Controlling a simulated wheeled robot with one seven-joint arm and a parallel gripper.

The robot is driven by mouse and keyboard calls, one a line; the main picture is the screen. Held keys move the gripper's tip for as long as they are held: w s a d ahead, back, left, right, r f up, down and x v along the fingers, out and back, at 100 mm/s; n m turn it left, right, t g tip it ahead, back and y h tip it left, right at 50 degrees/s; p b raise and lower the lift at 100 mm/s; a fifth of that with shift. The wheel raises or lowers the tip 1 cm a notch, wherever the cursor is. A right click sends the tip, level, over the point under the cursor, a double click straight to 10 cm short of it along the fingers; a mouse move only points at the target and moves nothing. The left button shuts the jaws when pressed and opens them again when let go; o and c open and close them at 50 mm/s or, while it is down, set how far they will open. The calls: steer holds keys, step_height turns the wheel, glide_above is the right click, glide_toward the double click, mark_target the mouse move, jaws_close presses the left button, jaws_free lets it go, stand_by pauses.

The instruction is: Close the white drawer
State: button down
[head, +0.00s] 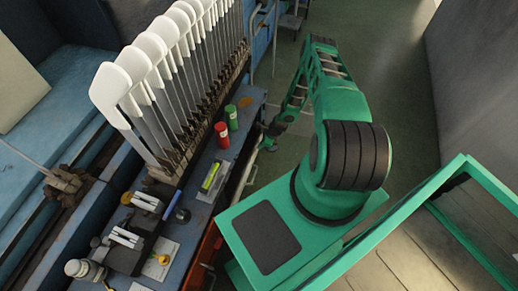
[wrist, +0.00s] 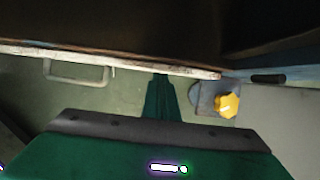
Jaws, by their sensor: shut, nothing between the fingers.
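The white drawer (head: 241,181) shows in the head view as a pale edge along the bench front, left of my arm. In the wrist view its pale top edge (wrist: 130,65) runs across the upper part, with a dark space behind it and a loop handle (wrist: 78,83) on the left; it appears to stand open. My gripper (head: 268,141) is at the bench front near the far end of the drawer. In the wrist view my gripper (wrist: 160,80) is shut and empty, its tip at the drawer's edge. I cannot tell whether they touch.
A yellow knob (wrist: 227,105) is right of my gripper. A red drawer front (head: 203,248) is nearer. Green floor (head: 375,60) lies open beyond my arm.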

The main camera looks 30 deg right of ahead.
steer(key=shift+w+a+r, duration=0.1)
steer(key=shift+w+a, duration=0.3)
steer(key=shift+w, duration=0.05)
steer(key=s+d+r, duration=0.5)
steer(key=s+r, duration=0.1)
steer(key=r, duration=0.3)
steer(key=shift+s+d, duration=0.3)
steer(key=shift+s, duration=0.1)
